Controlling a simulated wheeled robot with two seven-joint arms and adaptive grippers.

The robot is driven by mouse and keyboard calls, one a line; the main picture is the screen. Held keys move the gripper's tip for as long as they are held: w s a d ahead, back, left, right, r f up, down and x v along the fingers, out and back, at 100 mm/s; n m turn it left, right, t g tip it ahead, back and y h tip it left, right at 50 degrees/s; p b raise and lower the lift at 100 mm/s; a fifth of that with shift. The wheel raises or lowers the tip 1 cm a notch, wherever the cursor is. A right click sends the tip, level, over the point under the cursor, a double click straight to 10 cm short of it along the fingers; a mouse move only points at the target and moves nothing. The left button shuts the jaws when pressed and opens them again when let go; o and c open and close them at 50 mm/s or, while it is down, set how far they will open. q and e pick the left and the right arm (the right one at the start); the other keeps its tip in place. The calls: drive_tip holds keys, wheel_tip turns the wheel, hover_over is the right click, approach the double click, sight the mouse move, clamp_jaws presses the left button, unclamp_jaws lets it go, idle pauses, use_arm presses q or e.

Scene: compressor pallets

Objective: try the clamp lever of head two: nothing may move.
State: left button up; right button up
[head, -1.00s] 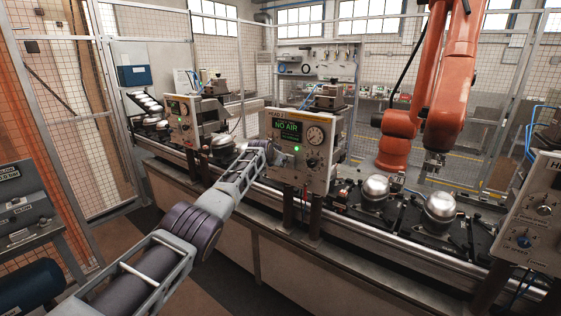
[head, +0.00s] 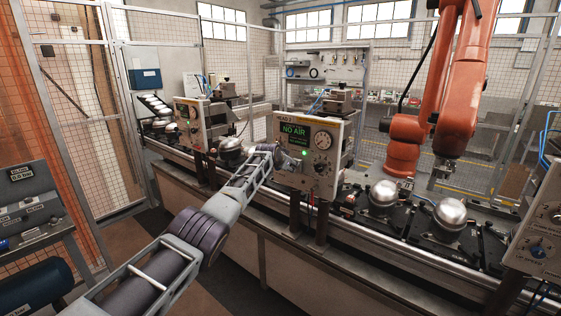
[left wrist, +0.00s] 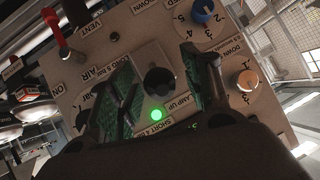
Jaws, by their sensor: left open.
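The panel marked HEAD 2 (head: 283,180) has a screen reading NO AIR (head: 294,132), a gauge and a lit green lamp. In the left wrist view, a dark control (left wrist: 158,81) sits by a label that seems to read CLAMP UP; its lever shape is not clear. My left gripper (head: 281,156) is at the panel's left front. In the wrist view its open fingers (left wrist: 158,88) stand either side of the dark control, with a gap to each; touching is not visible. My right gripper is out of view.
A red-handled VENT lever (left wrist: 58,34), a blue knob (left wrist: 203,10) and a pale knob (left wrist: 247,80) are on the same panel. Silver domes (head: 383,193) sit on the line. An orange robot arm (head: 455,90) stands behind. Another panel (head: 540,235) is at the right edge.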

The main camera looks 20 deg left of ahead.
use_arm(q)
drive_tip(key=shift+s+r, duration=0.2)
drive_tip(key=shift+s, duration=0.05)
drive_tip(key=v, duration=1.1)
idle(1.3)
drive_tip(key=shift+r, duration=0.1)
idle(0.4)
